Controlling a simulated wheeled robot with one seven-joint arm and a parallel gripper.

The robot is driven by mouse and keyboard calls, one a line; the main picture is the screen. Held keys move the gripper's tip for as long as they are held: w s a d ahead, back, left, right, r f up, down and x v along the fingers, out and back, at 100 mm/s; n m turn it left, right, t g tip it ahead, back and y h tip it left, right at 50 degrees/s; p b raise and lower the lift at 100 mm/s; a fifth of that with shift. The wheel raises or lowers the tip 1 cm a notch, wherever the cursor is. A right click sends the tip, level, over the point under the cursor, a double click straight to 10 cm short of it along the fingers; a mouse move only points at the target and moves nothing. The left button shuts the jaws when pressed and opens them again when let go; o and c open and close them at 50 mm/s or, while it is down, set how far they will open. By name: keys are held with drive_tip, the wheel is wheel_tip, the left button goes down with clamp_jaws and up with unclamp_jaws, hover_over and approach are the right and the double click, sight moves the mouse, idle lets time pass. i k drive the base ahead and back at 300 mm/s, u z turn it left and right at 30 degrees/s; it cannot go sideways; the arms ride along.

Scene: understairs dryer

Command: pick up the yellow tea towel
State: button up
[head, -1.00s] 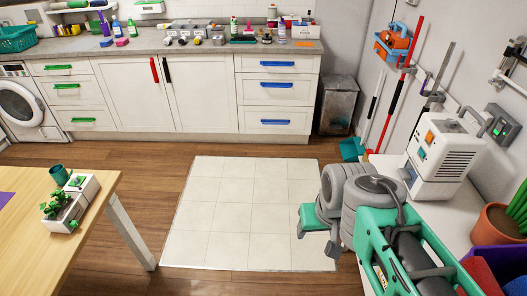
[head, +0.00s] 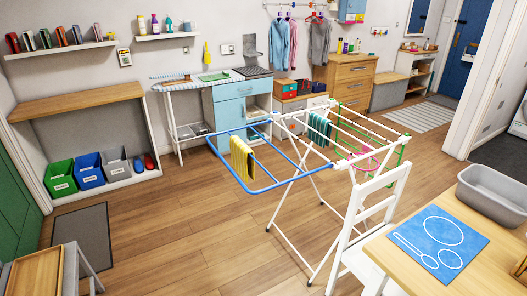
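The yellow tea towel (head: 242,158) hangs over the blue wing of the white drying rack (head: 336,150), in the middle of the head view. It is a striped yellow cloth draped on the wing's rails, with its lower end hanging free. A teal towel (head: 319,129) hangs farther right on the same rack. My gripper does not show in the head view now, so I cannot see its state. The towel is well away from the camera, across open floor.
A white chair (head: 374,225) stands right of the rack, beside a wooden table (head: 480,270) with a blue mat (head: 440,243) and grey basin (head: 494,193). Wooden floor (head: 190,240) is clear left of the rack.

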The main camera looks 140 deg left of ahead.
sight(242, 161)
drive_tip(key=u, duration=4.2)
drive_tip(key=k, duration=0.1)
drive_tip(key=u, duration=1.15)
drive_tip(key=i, duration=2.65)
drive_tip(key=z, duration=0.2)
